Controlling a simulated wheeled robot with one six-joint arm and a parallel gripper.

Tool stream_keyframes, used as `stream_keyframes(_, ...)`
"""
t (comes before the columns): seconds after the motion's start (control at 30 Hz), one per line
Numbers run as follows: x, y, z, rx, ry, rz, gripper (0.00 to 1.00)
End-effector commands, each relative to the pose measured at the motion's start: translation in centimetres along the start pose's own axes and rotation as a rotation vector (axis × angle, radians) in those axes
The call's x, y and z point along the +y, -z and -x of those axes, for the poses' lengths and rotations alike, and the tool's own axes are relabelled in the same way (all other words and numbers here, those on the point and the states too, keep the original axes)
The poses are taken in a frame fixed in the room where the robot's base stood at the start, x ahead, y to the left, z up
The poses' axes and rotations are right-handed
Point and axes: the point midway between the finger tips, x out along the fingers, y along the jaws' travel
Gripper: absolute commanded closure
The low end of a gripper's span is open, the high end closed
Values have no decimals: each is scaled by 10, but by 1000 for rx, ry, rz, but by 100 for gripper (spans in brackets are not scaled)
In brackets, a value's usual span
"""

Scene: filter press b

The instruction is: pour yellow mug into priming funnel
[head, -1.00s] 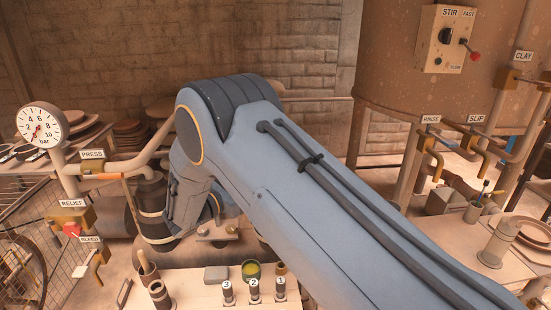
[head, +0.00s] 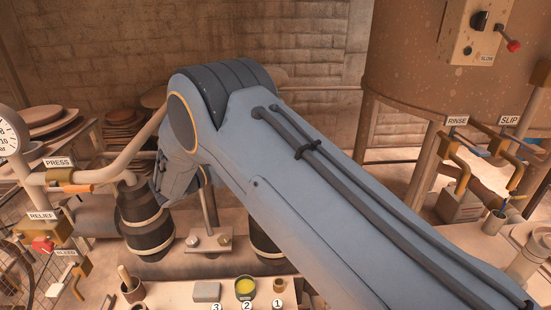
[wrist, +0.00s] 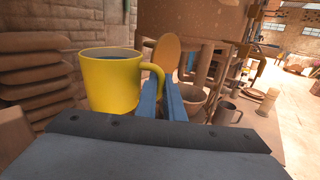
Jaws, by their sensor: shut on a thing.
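The yellow mug (wrist: 108,80) is upright in the wrist view, left of my fingers, with dark liquid inside. My gripper (wrist: 163,92) has blue fingers and is shut on the mug's handle (wrist: 153,82). In the head view my arm's links hide the gripper and the mug. I cannot pick out the priming funnel for certain. A brownish bowl-like vessel (wrist: 190,98) shows just beyond the fingers in the wrist view, partly covered by them.
A bench (head: 180,293) holds a small dish of yellow stuff (head: 245,288) and a grey block (head: 207,291). Pipes with PRESS (head: 58,163) and RELIEF labels stand left. A large tank (head: 420,70) stands right. A grey mug (wrist: 227,113) and stacked slabs (wrist: 35,70) flank the wrist view.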

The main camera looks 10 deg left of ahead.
Motion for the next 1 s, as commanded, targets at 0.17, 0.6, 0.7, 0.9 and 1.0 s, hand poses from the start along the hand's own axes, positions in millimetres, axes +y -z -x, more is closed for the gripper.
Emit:
stream_keyframes(0.17, 0, -1, 1, -1, -1, -2, 100)
stream_keyframes(0.6, -6, -10, -2, 29, 2, -91, 100)
stream_keyframes(0.7, -8, -12, -3, 46, 1, -138, 100)
stream_keyframes(0.9, -14, -33, -4, 77, 4, -236, 100)
stream_keyframes(1.0, -16, -43, -6, 93, 5, -281, 100)
